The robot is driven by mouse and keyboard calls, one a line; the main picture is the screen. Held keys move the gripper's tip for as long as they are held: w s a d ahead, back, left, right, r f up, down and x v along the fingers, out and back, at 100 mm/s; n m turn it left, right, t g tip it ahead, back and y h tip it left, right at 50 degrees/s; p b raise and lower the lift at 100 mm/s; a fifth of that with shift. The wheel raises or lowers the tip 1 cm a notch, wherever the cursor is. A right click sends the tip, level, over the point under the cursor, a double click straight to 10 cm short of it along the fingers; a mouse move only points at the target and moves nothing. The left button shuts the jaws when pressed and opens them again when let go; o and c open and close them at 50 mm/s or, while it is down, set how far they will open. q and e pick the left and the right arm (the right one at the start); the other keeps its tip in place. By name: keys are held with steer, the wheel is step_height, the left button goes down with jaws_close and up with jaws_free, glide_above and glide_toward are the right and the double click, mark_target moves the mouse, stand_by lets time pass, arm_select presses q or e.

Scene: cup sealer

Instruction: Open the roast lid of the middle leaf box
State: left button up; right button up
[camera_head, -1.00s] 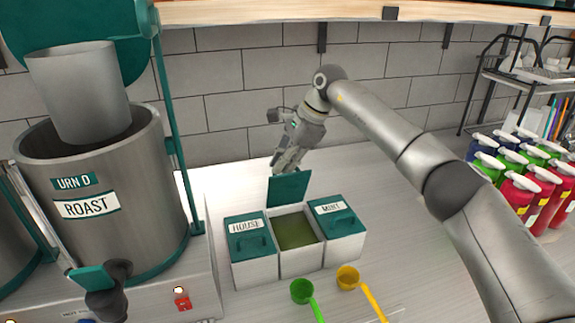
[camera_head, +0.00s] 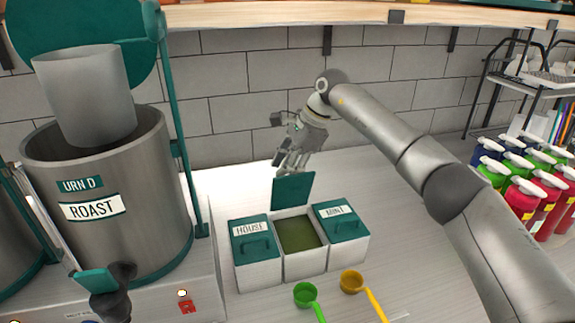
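The middle leaf box (camera_head: 305,264) stands between the box labelled HOUSE (camera_head: 257,272) and the box labelled MINT (camera_head: 346,253). Its teal lid (camera_head: 292,189) stands upright at the back edge, and greenish leaf shows inside. The lid's label is not visible from here. My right gripper (camera_head: 288,166) is just behind and above the raised lid, with its fingers pointing down. Whether the fingers touch the lid, and how far apart they are, I cannot make out. My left gripper is not in view.
A steel urn labelled ROAST (camera_head: 110,195) stands at the left with its top open. A green scoop (camera_head: 306,295) and a yellow scoop (camera_head: 353,283) lie in front of the boxes. Several coloured bottles (camera_head: 525,192) and a wire rack stand at the right. Counter behind the boxes is clear.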

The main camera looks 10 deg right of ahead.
steer(key=shift+d+f, duration=0.1)
steer(key=shift+f, duration=0.2)
steer(key=v, duration=1.2)
steer(key=shift+r, duration=0.25)
steer(key=shift+s, duration=0.1)
